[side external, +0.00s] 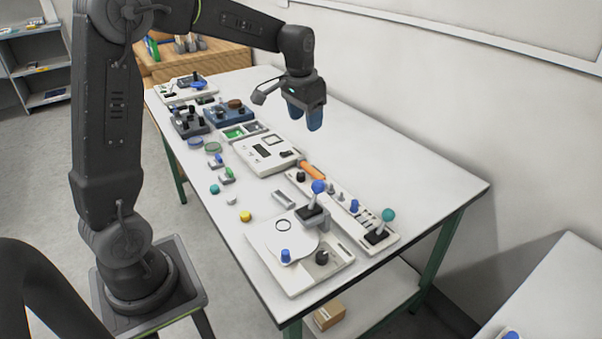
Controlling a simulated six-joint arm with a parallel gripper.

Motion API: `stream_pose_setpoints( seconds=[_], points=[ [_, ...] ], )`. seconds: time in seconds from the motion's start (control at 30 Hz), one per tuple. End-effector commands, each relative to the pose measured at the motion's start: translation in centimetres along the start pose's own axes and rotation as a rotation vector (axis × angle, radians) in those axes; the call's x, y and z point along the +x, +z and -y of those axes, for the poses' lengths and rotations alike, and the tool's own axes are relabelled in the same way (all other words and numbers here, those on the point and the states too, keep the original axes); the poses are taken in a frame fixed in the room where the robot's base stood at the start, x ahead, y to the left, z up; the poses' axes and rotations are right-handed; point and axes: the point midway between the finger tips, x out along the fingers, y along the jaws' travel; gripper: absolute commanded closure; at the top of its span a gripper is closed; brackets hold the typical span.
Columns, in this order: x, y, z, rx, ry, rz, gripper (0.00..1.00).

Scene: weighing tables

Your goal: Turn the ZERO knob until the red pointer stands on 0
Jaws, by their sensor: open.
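My gripper (306,116) hangs above the far right part of the white table (420,185), with its blue fingers pointing down. It is open and empty, and touches nothing. A white instrument panel (262,245) at the table's near end carries a black knob (322,258), a blue knob (285,254) and a pale round disc (300,243). Other panels also carry knobs. No ZERO lettering, scale or red pointer can be made out at this size, so I cannot tell which knob is the ZERO knob.
A long white strip (345,210) with several knobs and a teal-ball lever (388,215) lies right of the panel. A blue-ball lever (318,187) stands beside it. A white box (268,154) and blue boxes (228,114) sit farther back. The table's right side is clear.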

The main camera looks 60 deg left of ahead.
Motion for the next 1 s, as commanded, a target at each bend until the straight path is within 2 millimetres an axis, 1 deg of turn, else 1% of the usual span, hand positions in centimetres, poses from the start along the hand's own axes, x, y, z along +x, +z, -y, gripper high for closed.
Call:
stream_pose_setpoints(
  seconds=[0.03, 0.1, 0.2, 0.3, 0.4, 0.5, 0.57, 0.67, 0.77, 1.0],
  points=[
    [2.0, -1.2, 1.7, -0.011, 0.005, 0.032, 0.43],
    [4.4, -2.5, 3.7, -0.017, 0.011, 0.065, 0.43],
    [7.6, -3.7, 6.2, -0.025, 0.021, 0.103, 0.43],
    [10.1, -4.3, 8.1, -0.029, 0.03, 0.132, 0.43],
    [11.6, -4.6, 9.2, -0.031, 0.036, 0.147, 0.43],
    [12.4, -4.7, 9.6, -0.032, 0.039, 0.154, 0.43],
    [12.8, -4.6, 9.7, -0.032, 0.039, 0.155, 0.43],
    [13.9, -4.4, 9.6, -0.031, 0.04, 0.157, 0.43],
    [15.7, -4.1, 9.5, -0.031, 0.04, 0.158, 0.43],
    [20.6, -3.3, 9.2, -0.032, 0.04, 0.159, 0.43]
  ],
)
